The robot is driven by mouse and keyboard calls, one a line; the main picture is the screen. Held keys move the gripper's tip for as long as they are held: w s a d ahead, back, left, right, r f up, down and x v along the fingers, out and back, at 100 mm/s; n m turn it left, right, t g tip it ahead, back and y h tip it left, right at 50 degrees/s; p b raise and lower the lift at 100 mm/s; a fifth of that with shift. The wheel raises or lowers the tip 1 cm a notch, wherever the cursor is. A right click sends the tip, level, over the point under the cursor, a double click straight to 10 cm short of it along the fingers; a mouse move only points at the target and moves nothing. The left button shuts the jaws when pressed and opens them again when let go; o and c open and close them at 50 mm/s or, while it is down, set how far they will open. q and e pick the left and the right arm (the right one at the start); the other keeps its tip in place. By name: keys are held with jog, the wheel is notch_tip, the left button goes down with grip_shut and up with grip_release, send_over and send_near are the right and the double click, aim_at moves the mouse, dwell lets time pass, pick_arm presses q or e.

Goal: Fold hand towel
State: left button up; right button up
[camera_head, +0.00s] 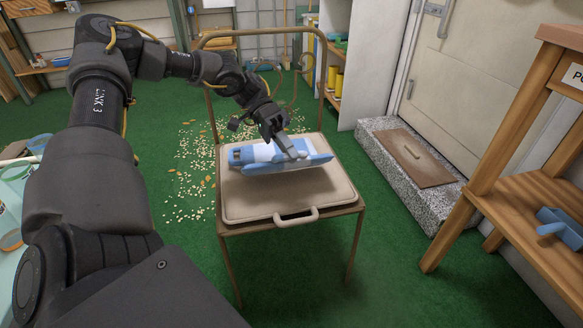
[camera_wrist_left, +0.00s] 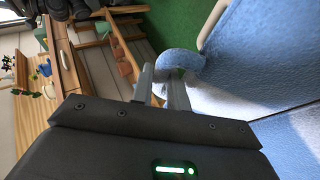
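The hand towel (camera_head: 262,153), blue with a white band, is over the beige seat of a metal chair (camera_head: 240,205). It is folded or bunched, and its front edge stands off the seat with a shadow below. My left gripper (camera_head: 293,148) reaches down onto its right part and appears shut on it. In the left wrist view, the two fingers (camera_wrist_left: 163,88) are close together at a rounded blue edge of the towel (camera_wrist_left: 245,70), which spreads to the right. The exact grip between the fingertips is partly hidden. My right gripper is not in view.
The chair's tube backrest (camera_head: 262,33) rises behind the towel, and a handle loop (camera_head: 296,216) sticks out in front. A wooden shelf unit (camera_head: 490,150) stands at right, a stone step (camera_head: 400,150) by the door. Pale bits litter the green floor. The front floor is clear.

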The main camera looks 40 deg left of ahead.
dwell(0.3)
pick_arm(q)
jog(key=a+h+b, duration=0.1)
jog(key=w+a+r+h+b, duration=0.1)
jog(key=shift+w+a+r+n+g+b, duration=0.1)
jog(key=shift+w+n+g+b, duration=0.2)
jog(key=shift+n+g, duration=0.1)
jog(key=shift+w+a+r+h, duration=0.2)
jog(key=shift+a+r+h, duration=0.15)
jog(key=shift+r+h, duration=0.1)
jog(key=shift+o, duration=0.2)
jog(key=shift+r, duration=0.1)
jog(key=shift+o, duration=0.4)
jog(key=shift+w+a+r+y, duration=0.2)
jog(key=shift+w+a+y, duration=0.05)
jog(key=shift+a, duration=0.05)
jog(key=shift+o, duration=0.4)
jog(key=shift+w+a+r+y+p, duration=0.2)
jog(key=shift+w+a+y+p, duration=0.15)
jog(key=shift+a, duration=0.2)
jog(key=shift+w+a+r+y+p, duration=0.2)
jog(key=shift+w+a+y+p, duration=0.15)
jog(key=shift+a, duration=0.15)
jog(key=shift+w+a, duration=0.15)
jog(key=shift+a, duration=0.1)
